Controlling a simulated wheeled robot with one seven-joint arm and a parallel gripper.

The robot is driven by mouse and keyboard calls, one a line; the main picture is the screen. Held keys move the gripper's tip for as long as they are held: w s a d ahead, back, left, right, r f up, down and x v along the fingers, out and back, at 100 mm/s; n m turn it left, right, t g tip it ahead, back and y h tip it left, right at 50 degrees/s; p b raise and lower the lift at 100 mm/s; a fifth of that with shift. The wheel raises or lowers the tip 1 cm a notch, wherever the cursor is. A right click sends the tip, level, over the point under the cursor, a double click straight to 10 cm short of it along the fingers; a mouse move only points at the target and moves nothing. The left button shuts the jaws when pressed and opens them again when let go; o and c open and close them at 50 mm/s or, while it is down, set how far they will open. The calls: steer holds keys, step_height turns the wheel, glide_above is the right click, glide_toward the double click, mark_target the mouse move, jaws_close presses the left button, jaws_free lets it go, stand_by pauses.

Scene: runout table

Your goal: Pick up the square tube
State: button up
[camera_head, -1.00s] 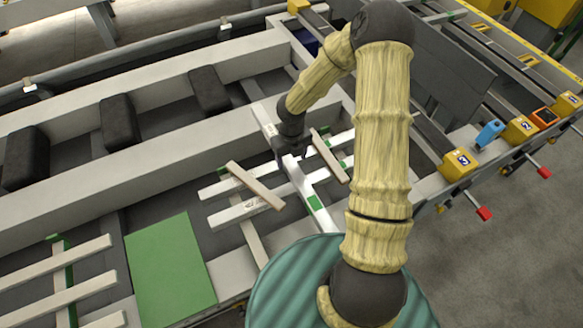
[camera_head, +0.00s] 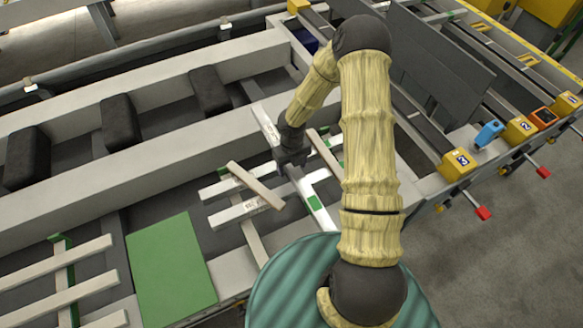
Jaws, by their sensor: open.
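Two short beige bars lie across the pale slats of the runout table. One beige bar (camera_head: 254,185) is left of my gripper, and the other beige bar (camera_head: 323,149) is just right of it, partly behind my arm. I cannot tell for certain which bar is the square tube. My gripper (camera_head: 293,163) points down between these bars, over a long pale grey strip (camera_head: 308,190). Its jaws are open, small and dark in this view. I see nothing held, and cannot tell whether the fingertips touch the strip.
A green plate (camera_head: 170,268) lies at the front left. Black blocks (camera_head: 120,122) stand between long pale beams at the left. Yellow blocks (camera_head: 457,165) and a blue device (camera_head: 488,133) line the right edge. A dark upright panel (camera_head: 440,60) stands behind my arm.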

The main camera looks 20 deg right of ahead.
steer(key=shift+c, duration=0.4)
jaws_close()
steer(key=shift+w+r, duration=0.1)
steer(key=shift+r, duration=0.4)
step_height(320, 180, up, 9)
steer(key=shift+r, duration=0.1)
stand_by(0.7)
